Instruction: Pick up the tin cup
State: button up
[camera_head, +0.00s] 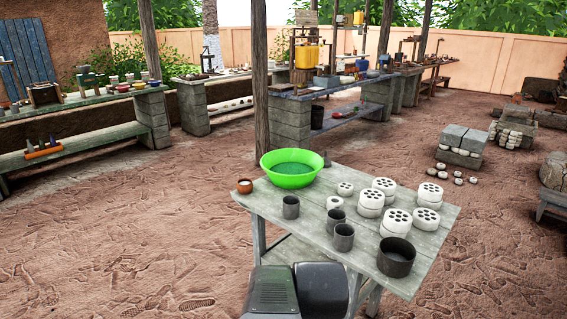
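Three small grey metal-looking cups stand upright on the grey wooden table (300,230) in front of me. One cup (291,208) is near the left side. A second cup (335,222) and a third cup (344,238) stand close together to its right. A wider dark pot (396,258) is near the table's front right. I cannot tell for certain which of these is the tin cup. My gripper is not in view; only a dark grey part of my own body shows at the bottom edge.
A green basin (291,169) and a small brown bowl (245,186) stand at the table's back left. Several white perforated discs (371,199) cover its right half. A wooden post (261,80) rises behind the basin. Open dirt floor lies left and right.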

aim_at(335, 216)
jog(key=i+l+z, duration=0.15)
jog(key=i+l, duration=0.15)
jog(key=i+l+z, duration=0.15)
jog(key=i, duration=0.35)
jog(key=l, duration=0.1)
